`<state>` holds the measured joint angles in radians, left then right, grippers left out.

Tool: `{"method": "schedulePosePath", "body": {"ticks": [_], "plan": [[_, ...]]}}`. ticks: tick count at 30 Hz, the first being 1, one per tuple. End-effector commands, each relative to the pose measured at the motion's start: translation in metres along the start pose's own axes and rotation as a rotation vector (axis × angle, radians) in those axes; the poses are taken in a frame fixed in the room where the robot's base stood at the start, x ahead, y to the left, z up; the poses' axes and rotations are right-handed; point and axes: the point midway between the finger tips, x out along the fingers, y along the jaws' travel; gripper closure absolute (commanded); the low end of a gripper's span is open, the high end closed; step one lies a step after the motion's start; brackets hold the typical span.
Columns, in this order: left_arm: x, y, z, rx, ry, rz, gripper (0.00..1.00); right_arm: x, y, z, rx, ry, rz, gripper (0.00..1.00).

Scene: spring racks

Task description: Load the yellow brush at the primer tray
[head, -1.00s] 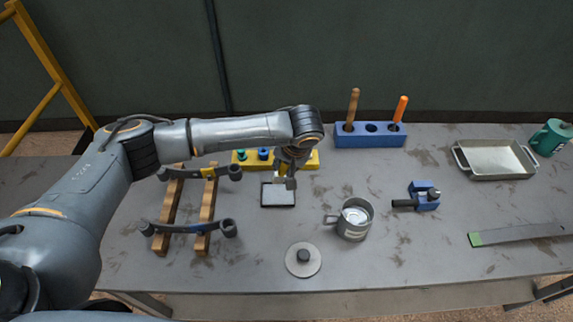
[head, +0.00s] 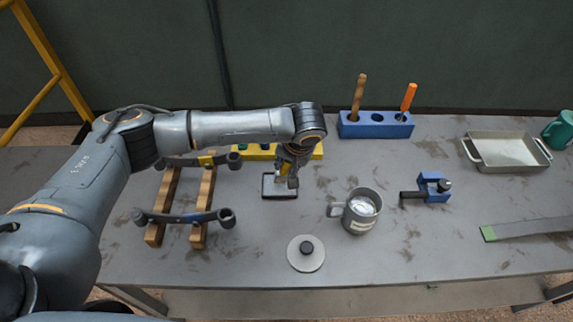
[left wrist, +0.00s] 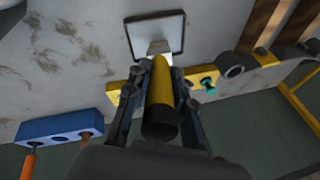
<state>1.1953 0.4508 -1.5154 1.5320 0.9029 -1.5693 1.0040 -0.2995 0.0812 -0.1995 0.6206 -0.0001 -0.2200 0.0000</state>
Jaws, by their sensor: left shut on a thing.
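The yellow brush (left wrist: 161,88) is held in my left gripper (left wrist: 160,84), which is shut on its yellow handle with a black end. Its pale head end meets or hovers just over the primer tray (left wrist: 143,30) in the left wrist view; I cannot tell if it touches. In the head view the small, dark-rimmed primer tray (head: 269,187) lies on the table under my left gripper (head: 288,176). The gripper hides most of the brush there. My right gripper is not in view.
A yellow block (head: 259,152) with pegs stands behind the tray. Leaf springs on wooden bars (head: 207,195) lie left. A blue holder (head: 376,126) stands behind.

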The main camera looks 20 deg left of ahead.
Motion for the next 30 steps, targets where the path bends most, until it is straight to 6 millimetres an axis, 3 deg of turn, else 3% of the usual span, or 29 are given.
{"method": "schedulePosePath", "body": {"ticks": [30], "plan": [[0.0075, 0.0022, 0.0014, 0.000, 0.000, 0.000, 1.00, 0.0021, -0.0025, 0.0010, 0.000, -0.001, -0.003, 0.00]]}}
